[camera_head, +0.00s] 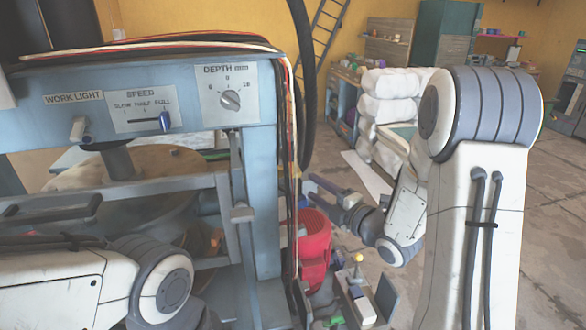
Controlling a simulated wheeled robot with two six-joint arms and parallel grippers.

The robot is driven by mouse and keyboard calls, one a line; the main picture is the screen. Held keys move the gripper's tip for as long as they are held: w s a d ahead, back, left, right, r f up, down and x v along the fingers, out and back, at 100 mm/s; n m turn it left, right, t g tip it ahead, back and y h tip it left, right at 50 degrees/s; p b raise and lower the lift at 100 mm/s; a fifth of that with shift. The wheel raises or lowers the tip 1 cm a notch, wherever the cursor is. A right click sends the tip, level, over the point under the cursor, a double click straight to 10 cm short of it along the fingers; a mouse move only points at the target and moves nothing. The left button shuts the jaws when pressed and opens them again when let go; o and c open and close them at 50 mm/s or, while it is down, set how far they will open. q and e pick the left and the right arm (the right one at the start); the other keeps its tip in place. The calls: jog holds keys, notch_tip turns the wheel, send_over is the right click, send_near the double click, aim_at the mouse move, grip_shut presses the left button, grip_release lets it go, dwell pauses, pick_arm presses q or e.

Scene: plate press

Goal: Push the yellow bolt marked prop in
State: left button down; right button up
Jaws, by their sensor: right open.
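I cannot make out a yellow bolt with a readable "prop" mark. A small yellow knob (357,257) shows at the lower middle, among small parts below my right gripper; I cannot tell whether it is the bolt. The blue-grey press (262,190) fills the left side, with panels marked work light, speed and depth. My right gripper (318,194) is open and empty, its dark fingers pointing left toward the press's right post. My left arm crosses the lower left; its gripper is out of sight.
A red rounded housing (314,248) stands right of the press post. Loose cables and a thick black hose (304,80) hang along that post. White sacks (385,95) are stacked behind. Open floor (555,200) lies at the right.

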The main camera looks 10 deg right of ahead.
aim_at(293, 167)
jog(key=p+x, duration=0.1)
jog(key=x, duration=0.2)
jog(key=p+x, duration=0.1)
jog(key=x, duration=0.2)
jog(key=p+x, duration=0.1)
jog(key=x, duration=0.3)
jog(key=shift+r+p, duration=0.35)
jog(key=shift+r, duration=0.05)
jog(key=shift+w, duration=0.1)
jog(key=shift+d, duration=0.1)
grip_shut()
dwell(0.7)
